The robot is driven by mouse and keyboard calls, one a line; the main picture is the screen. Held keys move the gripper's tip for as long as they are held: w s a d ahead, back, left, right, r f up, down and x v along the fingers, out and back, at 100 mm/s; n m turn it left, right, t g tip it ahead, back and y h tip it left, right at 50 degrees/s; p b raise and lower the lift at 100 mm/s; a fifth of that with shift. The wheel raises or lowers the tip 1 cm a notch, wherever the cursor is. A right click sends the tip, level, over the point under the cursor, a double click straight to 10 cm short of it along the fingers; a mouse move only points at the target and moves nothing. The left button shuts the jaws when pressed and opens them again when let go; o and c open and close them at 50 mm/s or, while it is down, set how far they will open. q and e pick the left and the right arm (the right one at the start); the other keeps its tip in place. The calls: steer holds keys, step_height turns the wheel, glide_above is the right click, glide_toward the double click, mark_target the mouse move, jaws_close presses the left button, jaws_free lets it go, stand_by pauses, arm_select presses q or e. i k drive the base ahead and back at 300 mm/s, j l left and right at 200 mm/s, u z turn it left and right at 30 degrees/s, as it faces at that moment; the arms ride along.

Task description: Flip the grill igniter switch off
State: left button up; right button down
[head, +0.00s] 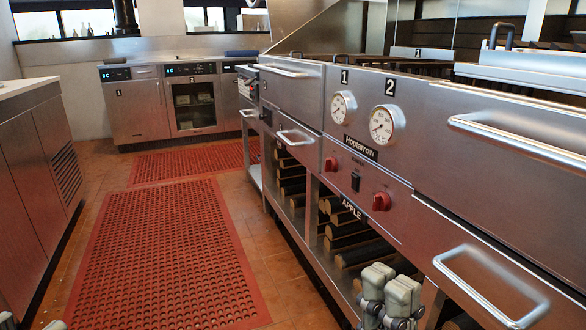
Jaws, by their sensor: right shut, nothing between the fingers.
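The grill igniter switch (355,181) is a small black rocker on the steel front panel, between two red knobs. It is too small to tell which way it is tipped. My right gripper (389,287) stands at the bottom edge, right of centre, with its two pale fingers together and nothing between them. It shows below the switch and apart from it, in front of the log shelf. Only the pale fingertips of my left gripper (31,323) show, at the bottom left corner. They are apart, with nothing seen between them.
Red knobs (381,201) and (331,164) flank the switch, with gauges (382,125) above. A drawer handle (490,285) juts out at lower right. Logs (364,253) lie on the shelf below. Red mats (165,255) cover the open aisle; a counter (35,160) stands left.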

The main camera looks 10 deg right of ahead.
mark_target(354, 178)
steer(key=i+j, duration=0.25)
steer(key=i, duration=0.15)
steer(key=i+j+u, duration=0.1)
steer(key=i, duration=0.3)
steer(key=j, duration=0.1)
